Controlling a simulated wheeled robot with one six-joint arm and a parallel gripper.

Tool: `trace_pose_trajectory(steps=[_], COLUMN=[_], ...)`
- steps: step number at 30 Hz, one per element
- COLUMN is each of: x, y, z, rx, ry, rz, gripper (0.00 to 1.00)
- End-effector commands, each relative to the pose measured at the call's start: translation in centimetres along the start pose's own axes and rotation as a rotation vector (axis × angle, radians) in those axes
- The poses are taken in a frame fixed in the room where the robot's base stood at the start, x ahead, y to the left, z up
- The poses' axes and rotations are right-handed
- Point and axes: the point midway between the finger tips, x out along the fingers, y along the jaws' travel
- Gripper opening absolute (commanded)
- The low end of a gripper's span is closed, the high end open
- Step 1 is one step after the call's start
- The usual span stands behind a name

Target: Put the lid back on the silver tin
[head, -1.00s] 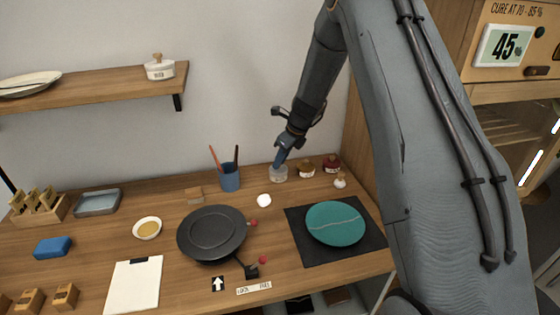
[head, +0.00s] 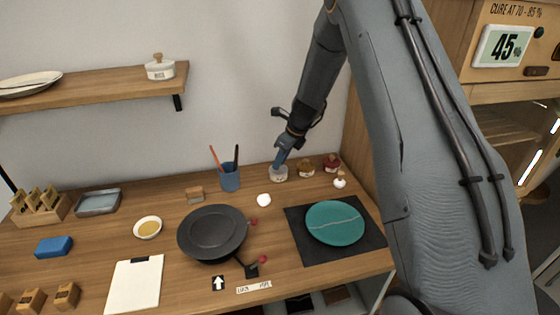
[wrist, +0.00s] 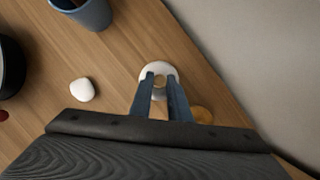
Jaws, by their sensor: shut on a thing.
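The silver tin (head: 279,176) stands at the back of the bench, below my gripper (head: 282,162). In the wrist view a pale round lid (wrist: 158,68) with a tan knob lies between my fingertips (wrist: 159,82). My gripper is shut on the lid's knob. The lid is over the tin, and it hides most of the tin from above. I cannot tell whether the lid rests fully on the rim.
Brown-topped (head: 306,167) and red-topped (head: 331,163) tins stand close on the right, with a small white knobbed piece (head: 340,181) in front. A blue cup (head: 230,178) stands left. A white pebble (head: 264,200) and a teal plate (head: 335,223) lie nearer.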

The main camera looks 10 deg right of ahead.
Motion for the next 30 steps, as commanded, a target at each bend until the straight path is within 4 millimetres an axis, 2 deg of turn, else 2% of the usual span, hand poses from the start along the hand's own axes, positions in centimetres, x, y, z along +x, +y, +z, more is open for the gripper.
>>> trace_pose_trajectory(steps=[11, 12, 15, 21, 25, 30], x=[0.02, 0.02, 0.02, 0.02, 0.02, 0.02], y=[0.0, 0.0, 0.0, 0.0, 0.01, 0.01], z=[0.0, 0.0, 0.0, -0.01, -0.01, -0.01], rx=[0.0, 0.0, 0.0, 0.0, 0.0, 0.0], ry=[0.0, 0.0, 0.0, 0.0, 0.0, 0.0], rz=[0.0, 0.0, 0.0, 0.0, 0.0, 0.0], gripper=[0.0, 0.21, 0.38, 0.38, 0.57, 0.57])
